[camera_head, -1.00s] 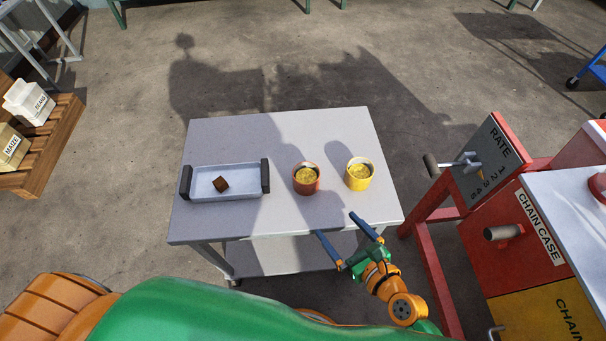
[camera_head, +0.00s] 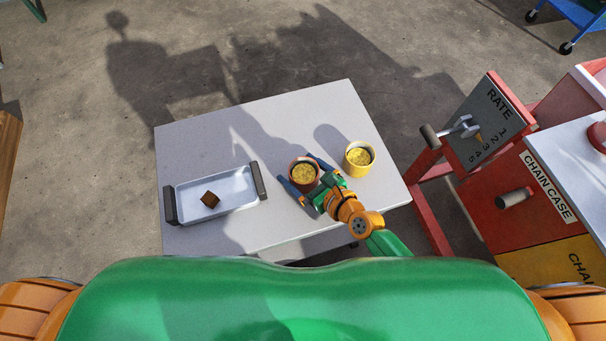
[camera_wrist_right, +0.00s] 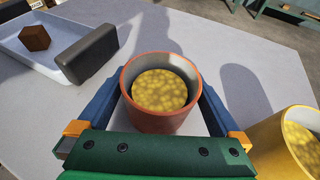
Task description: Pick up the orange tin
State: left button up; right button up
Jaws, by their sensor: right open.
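The orange tin (camera_head: 305,174) stands upright on the table, filled with yellow grainy contents. It also shows in the right wrist view (camera_wrist_right: 160,115), in the middle, reddish-orange outside. My right gripper (camera_head: 301,172) is open, with one blue finger on each side of the tin. In the right wrist view, the fingers (camera_wrist_right: 160,100) flank the tin; I cannot tell whether they touch it. My left gripper does not show.
A yellow tin (camera_head: 359,159) with similar contents stands close to the right; it also shows in the wrist view (camera_wrist_right: 272,150). A tray (camera_head: 238,201) with dark handles holds a brown block (camera_head: 210,199) at the left. A red machine (camera_head: 497,207) stands beyond the table's right edge.

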aim_at(296, 171)
jog(key=shift+x, duration=1)
jog(key=shift+s, duration=0.1)
jog(key=shift+c, duration=0.4)
jog(key=shift+d, duration=0.1)
jog(key=c, duration=1.3)
notch_tip(296, 171, up, 4)
jog(key=p, duration=0.2)
jog(key=shift+p, duration=0.4)
jog(key=s+r+p, duration=0.1)
jog(key=s+r, duration=0.2)
jog(key=s, duration=0.1)
jog(key=s+d+r+p, duration=0.1)
jog(key=s+r+p, duration=0.1)
jog(key=s, duration=0.3)
jog(key=s+d+r+p, duration=0.1)
jog(key=s+r, duration=0.3)
jog(key=s, duration=0.1)
jog(key=shift+p, duration=0.3)
